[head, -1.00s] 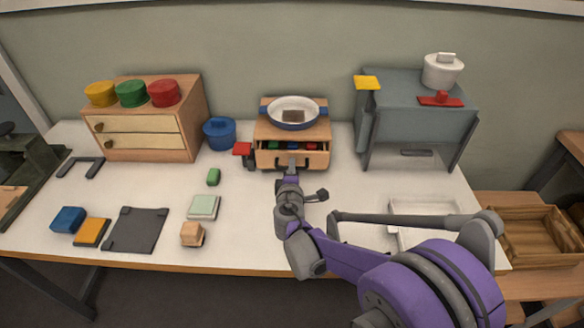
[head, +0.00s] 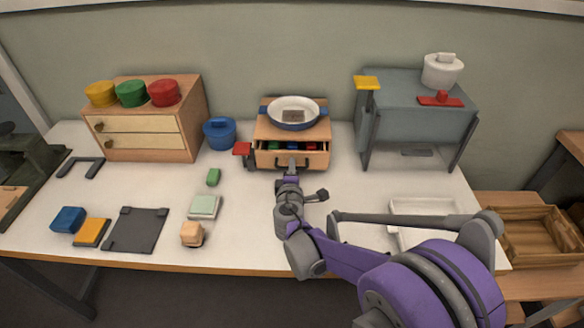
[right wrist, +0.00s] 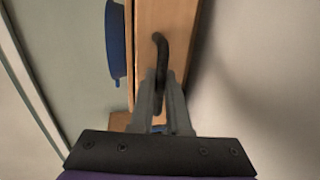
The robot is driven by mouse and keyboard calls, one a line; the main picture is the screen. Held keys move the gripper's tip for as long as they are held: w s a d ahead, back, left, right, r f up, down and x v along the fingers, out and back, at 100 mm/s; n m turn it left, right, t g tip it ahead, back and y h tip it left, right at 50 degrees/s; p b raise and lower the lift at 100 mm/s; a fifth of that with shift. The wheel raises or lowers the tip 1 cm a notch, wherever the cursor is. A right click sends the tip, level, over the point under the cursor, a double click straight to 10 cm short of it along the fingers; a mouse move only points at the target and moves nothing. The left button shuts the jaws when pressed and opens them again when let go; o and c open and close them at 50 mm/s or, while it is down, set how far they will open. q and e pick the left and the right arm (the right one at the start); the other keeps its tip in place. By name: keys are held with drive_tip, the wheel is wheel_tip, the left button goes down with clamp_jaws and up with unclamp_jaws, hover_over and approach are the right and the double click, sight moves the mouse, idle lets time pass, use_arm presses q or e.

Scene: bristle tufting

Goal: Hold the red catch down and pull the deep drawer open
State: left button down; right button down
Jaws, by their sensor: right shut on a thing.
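A small wooden cabinet (head: 262,128) stands at the back middle of the table. Its drawer (head: 310,161) is partly open, with green, blue and red pieces showing inside. The red catch (head: 243,149) sits at the cabinet's left side on a dark mount; whether it is pressed down I cannot tell. My right gripper (head: 291,173) is in front of the drawer, shut on its dark handle. In the right wrist view the fingers (right wrist: 160,92) close around the lower end of the curved handle (right wrist: 161,48). My left gripper is not in view.
A blue-rimmed dish (head: 293,111) stands on the cabinet. A grey stand (head: 420,110) is to the right, and a white tray (head: 425,206) is at front right.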

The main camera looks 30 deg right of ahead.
idle(0.3)
drive_tip(key=v, duration=0.4)
drive_tip(key=f+p+v, duration=0.1)
drive_tip(key=v, duration=0.2)
drive_tip(key=f+v, duration=0.1)
drive_tip(key=v, duration=0.3)
drive_tip(key=shift+s+a+f, duration=0.15)
drive_tip(key=shift+s+a, duration=0.2)
drive_tip(key=shift+s, duration=0.1)
drive_tip(key=c, duration=1.2)
unclamp_jaws()
drive_tip(key=shift+o, duration=0.2)
drive_tip(key=p+v, duration=0.2)
drive_tip(key=v, duration=0.8)
drive_tip(key=shift+s+a, duration=0.25)
drive_tip(key=shift+s, duration=0.05)
